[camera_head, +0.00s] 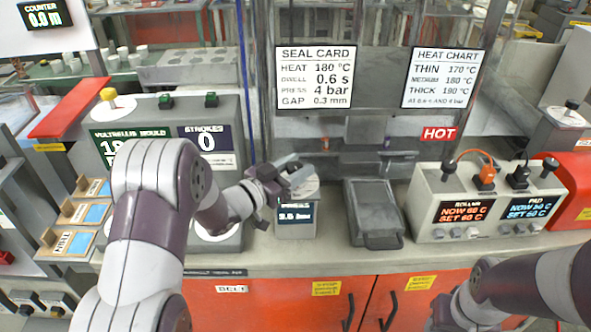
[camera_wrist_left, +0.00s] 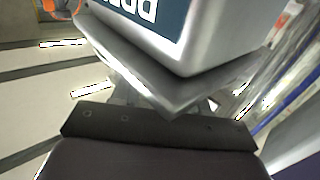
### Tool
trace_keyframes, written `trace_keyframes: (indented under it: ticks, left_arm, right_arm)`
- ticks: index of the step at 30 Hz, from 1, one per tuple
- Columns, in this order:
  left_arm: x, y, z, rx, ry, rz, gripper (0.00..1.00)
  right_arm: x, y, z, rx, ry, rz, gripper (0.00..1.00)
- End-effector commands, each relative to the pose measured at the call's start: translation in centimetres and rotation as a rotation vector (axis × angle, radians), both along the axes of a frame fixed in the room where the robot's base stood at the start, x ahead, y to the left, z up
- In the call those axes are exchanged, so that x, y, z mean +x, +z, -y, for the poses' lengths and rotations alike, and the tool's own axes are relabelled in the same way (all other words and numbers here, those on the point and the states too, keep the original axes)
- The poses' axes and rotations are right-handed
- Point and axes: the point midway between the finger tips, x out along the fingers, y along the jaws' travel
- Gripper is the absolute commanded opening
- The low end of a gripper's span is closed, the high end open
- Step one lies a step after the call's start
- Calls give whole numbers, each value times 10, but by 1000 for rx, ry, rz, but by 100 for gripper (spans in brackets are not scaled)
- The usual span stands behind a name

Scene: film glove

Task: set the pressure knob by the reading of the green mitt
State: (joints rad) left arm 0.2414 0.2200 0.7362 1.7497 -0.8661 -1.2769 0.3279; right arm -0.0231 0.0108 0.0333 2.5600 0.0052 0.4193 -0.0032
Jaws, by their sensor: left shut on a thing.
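A small grey box with a dark blue display (camera_head: 296,214) stands on the bench. Its display seems to read 3.6, partly blurred. My left gripper (camera_head: 291,176) is at its top, shut on what seems to be the pressure knob; the fingers hide most of it. In the left wrist view the box's blue panel (camera_wrist_left: 150,12) shows upside down and cut off, close beyond the fingers (camera_wrist_left: 170,105). A white card (camera_head: 315,77) gives press 4 bar. I cannot make out a green mitt. My right gripper (camera_head: 462,312) is low at the right, its fingers unclear.
A grey mould machine (camera_head: 172,115) with a strokes display at 0 stands left. A dark lidded tray (camera_head: 374,212) lies right of the small box. A two-channel heater unit (camera_head: 482,205) stands farther right. A heat chart (camera_head: 443,78) hangs behind. Red cupboards (camera_head: 262,303) are below.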

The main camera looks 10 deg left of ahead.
Motion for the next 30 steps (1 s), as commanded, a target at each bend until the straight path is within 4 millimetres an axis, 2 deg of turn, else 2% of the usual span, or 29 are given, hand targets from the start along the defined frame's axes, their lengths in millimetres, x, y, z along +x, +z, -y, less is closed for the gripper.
trace_keyframes:
  ticks: [12,30]
  left_arm:
    - [0,1,0,0,-220,1,14]
    - [0,1,0,0,-266,3,14]
  right_arm:
    - [0,3,0,0,0,0,47]
    - [0,3,0,0,0,0,47]
